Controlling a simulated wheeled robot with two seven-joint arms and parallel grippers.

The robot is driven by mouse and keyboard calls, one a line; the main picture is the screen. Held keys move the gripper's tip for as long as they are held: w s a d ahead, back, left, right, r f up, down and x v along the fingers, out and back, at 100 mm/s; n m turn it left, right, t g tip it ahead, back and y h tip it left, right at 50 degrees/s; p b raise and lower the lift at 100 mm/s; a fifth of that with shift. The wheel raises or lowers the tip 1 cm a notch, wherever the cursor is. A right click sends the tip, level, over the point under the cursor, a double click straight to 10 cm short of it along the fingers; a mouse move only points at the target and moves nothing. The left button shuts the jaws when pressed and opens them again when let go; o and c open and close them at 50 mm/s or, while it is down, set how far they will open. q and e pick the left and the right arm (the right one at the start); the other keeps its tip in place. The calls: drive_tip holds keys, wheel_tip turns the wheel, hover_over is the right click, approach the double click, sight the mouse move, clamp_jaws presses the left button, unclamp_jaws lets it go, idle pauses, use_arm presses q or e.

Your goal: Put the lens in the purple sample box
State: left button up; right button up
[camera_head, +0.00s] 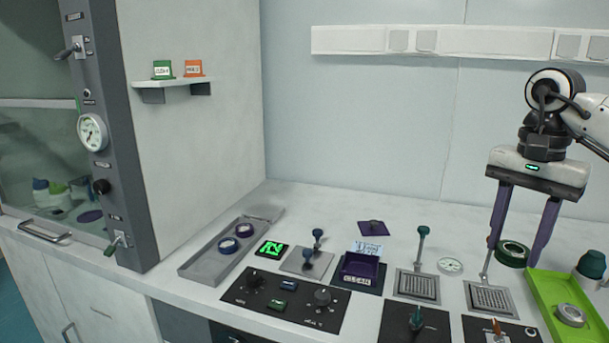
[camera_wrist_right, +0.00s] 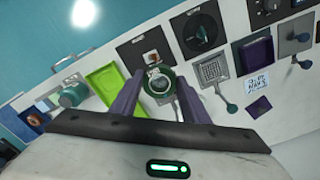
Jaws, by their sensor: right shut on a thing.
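My right gripper (camera_head: 514,253) points down and is shut on a green-ringed lens (camera_head: 513,264), held above the table's right part. In the right wrist view the lens (camera_wrist_right: 159,100) sits between the two purple fingers. The purple sample box (camera_head: 360,268), with a "CLEAN" label on its front, stands open on a dark pad left of the gripper. The box also shows in the right wrist view (camera_wrist_right: 258,52), upper right. My left gripper is in neither view.
A purple lid-like square (camera_head: 373,228) lies behind the box. Stands with upright levers (camera_head: 421,250) rise between box and gripper. A green tray (camera_head: 552,300) is at right. A grey tray (camera_head: 208,268) at left holds two dark-ringed discs. A control panel (camera_head: 250,297) lies in front.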

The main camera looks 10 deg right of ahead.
drive_tip(key=s+a+f+n, duration=0.6)
drive_tip(key=a+f, duration=0.2)
drive_tip(key=a, duration=0.2)
drive_tip(key=s+a+f+n, duration=0.6)
drive_tip(key=a+f, duration=0.2)
drive_tip(key=a, duration=0.3)
drive_tip(key=shift+f+n, duration=0.3)
drive_tip(key=shift+a, duration=0.1)
